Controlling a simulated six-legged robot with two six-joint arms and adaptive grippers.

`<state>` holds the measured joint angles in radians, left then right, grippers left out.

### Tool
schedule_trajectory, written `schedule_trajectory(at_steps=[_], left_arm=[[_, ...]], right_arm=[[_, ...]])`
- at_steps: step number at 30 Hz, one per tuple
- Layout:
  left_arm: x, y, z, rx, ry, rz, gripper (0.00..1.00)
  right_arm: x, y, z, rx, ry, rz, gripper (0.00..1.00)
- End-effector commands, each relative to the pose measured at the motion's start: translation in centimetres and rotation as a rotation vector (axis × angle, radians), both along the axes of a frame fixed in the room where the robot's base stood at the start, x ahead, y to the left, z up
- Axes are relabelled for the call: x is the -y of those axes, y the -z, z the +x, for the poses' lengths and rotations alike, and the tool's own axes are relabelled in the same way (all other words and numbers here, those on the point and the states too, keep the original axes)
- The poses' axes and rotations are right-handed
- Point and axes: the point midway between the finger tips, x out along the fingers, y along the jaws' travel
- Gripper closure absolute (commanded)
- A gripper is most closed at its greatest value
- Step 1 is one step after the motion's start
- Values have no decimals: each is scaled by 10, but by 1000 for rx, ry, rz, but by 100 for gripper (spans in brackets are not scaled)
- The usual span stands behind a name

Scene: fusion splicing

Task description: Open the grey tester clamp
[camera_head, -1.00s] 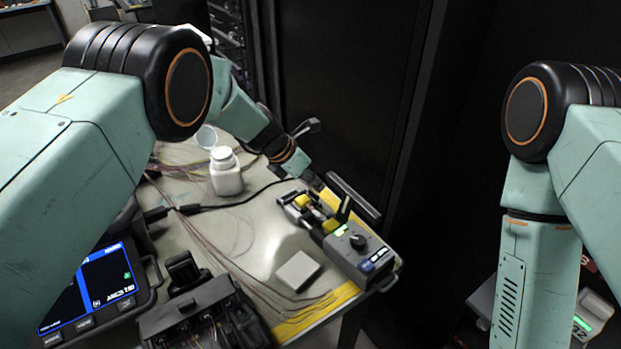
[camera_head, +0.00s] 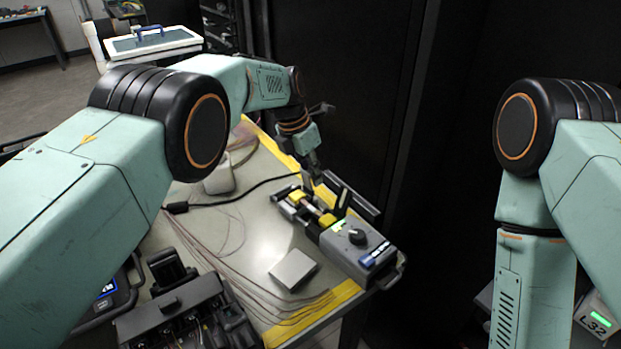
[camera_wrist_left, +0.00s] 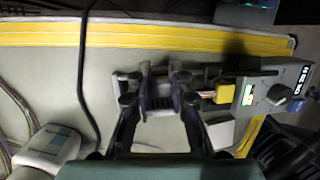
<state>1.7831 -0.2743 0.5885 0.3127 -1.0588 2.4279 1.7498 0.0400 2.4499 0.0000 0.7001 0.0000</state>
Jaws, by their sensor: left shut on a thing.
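The grey tester (camera_head: 357,247) stands on the table near its right edge, with a dark knob, a small green display and yellow parts. It also shows at the right of the left wrist view (camera_wrist_left: 275,92). Its grey clamp (camera_wrist_left: 158,92) is at the end away from the knob, between the fingers of my left gripper (camera_wrist_left: 158,105). My left gripper (camera_head: 315,180) is shut on this clamp from above; the exact contact is partly hidden by the fingers. How far the clamp is open is hard to tell. My right gripper is out of view.
A white bottle (camera_head: 219,180) stands left of the tester, partly hidden by my left arm. A small grey square block (camera_head: 293,269) lies in front of the tester. A black device (camera_head: 190,315), a black cable (camera_head: 240,199) and thin fibres crowd the left side.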

Motion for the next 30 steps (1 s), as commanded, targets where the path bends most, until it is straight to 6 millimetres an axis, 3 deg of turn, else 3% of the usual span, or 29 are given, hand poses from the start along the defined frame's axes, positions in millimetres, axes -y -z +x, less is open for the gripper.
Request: schedule_trajectory(at_steps=[22,23,30], left_arm=[[1,4,-2,-30,2,22,100],[1,4,-3,-30,2,22,78],[1,3,-1,-25,1,21,58]], right_arm=[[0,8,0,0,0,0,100],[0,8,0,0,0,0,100],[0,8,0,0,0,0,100]])
